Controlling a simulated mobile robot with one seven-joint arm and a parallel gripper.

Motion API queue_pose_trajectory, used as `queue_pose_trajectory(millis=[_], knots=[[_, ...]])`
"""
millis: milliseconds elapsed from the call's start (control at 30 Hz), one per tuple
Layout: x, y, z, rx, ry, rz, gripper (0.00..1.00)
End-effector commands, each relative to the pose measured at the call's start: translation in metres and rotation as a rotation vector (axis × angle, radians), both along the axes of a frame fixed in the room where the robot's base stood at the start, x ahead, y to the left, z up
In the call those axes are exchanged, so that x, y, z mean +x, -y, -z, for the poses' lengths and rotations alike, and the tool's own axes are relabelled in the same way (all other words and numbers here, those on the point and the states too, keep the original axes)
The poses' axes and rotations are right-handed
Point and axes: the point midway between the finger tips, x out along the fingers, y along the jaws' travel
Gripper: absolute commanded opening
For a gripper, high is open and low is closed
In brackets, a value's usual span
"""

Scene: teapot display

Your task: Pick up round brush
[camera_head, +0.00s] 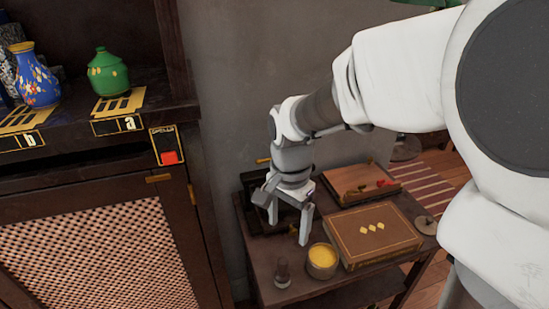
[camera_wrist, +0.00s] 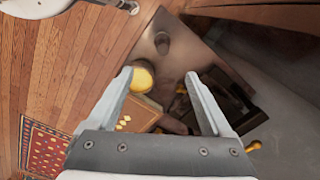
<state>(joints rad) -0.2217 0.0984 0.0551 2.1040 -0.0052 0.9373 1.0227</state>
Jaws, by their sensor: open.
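A small dark upright piece with a round base (camera_head: 282,272), which looks like the round brush, stands near the front left corner of the low wooden table (camera_head: 340,293). In the wrist view the round brush (camera_wrist: 162,43) shows from above, beyond the fingertips. My gripper (camera_head: 289,232) is open and empty, pointing down over the table, behind and above the brush in the head view. In the wrist view the open fingers (camera_wrist: 158,75) have nothing between their tips that I can see gripped.
A round pot with yellow contents (camera_head: 322,259) stands close to the brush's right. A brown box with yellow diamonds (camera_head: 376,236), a tan-topped box (camera_head: 362,183) and a dark tray (camera_head: 262,220) fill the table. A cabinet (camera_head: 105,240) with vases is at left.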

Motion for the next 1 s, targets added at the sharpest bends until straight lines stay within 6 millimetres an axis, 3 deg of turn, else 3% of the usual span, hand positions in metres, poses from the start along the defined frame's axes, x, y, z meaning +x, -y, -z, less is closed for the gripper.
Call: queue_pose_trajectory(millis=[433,833,1000], knots=[[-0.001,0.000,0.096,-0.002,-0.004,0.000,0.84],[-0.001,-0.002,0.126,-0.001,-0.002,-0.001,0.84],[-0.001,-0.008,0.152,-0.002,-0.004,-0.002,0.84]])
